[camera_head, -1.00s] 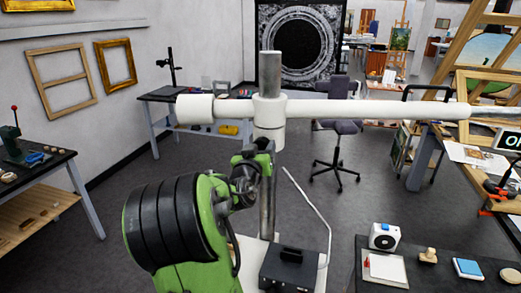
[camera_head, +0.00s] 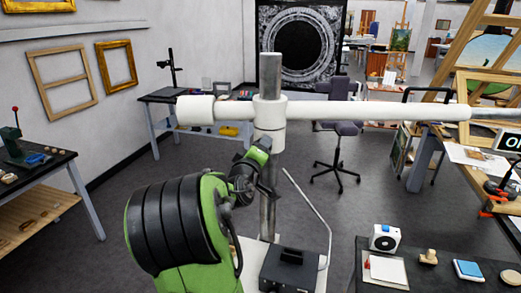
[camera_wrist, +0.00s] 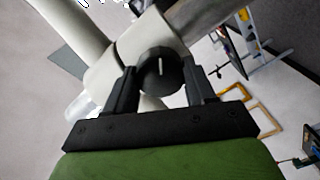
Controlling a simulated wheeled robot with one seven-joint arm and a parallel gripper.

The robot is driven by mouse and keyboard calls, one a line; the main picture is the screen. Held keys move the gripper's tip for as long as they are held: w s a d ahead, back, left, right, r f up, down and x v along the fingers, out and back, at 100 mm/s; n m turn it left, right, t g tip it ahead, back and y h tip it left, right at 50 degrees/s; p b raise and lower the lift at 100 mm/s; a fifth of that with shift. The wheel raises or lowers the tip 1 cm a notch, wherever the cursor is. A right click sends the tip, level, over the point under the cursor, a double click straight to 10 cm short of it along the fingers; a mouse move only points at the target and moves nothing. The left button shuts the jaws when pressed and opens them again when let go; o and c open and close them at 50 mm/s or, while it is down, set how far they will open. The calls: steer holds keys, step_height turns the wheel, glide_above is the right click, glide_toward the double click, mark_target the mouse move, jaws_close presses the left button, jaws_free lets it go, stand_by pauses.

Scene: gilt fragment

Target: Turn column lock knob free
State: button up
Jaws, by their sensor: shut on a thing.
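The column lock knob (camera_wrist: 160,70) is round and black, with a white line that stands close to upright in the wrist view. It sits on a white collar (camera_wrist: 108,72) around the metal column (camera_wrist: 195,20). My gripper (camera_wrist: 161,76) has one finger on each side of the knob and is shut on it. In the head view the white collar (camera_head: 270,112) sits on the upright column (camera_head: 270,72), with a white horizontal arm (camera_head: 370,111) through it. My gripper is just below the collar there, and the knob is hidden.
A black box (camera_head: 290,268) stands on the white base by the column foot. A bent thin rod (camera_head: 312,210) rises beside it. A dark table (camera_head: 345,278) with small items is at lower right. An office chair (camera_head: 338,150) stands behind.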

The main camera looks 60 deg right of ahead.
steer(key=shift+f+n+g+p, duration=0.1)
steer(key=shift+n+g+p, duration=0.2)
steer(key=shift+n+p, duration=2.15)
steer(key=shift+n+b, duration=1)
steer(key=shift+n, duration=0.25)
steer(key=o, duration=1)
steer(key=shift+o, duration=0.2)
steer(key=s+a+b, duration=0.2)
steer(key=a+b, duration=0.1)
steer(key=a, duration=1.2)
steer(key=shift+s+a+r, duration=0.2)
steer(key=shift+a+r, duration=0.15)
steer(key=shift+r, duration=0.05)
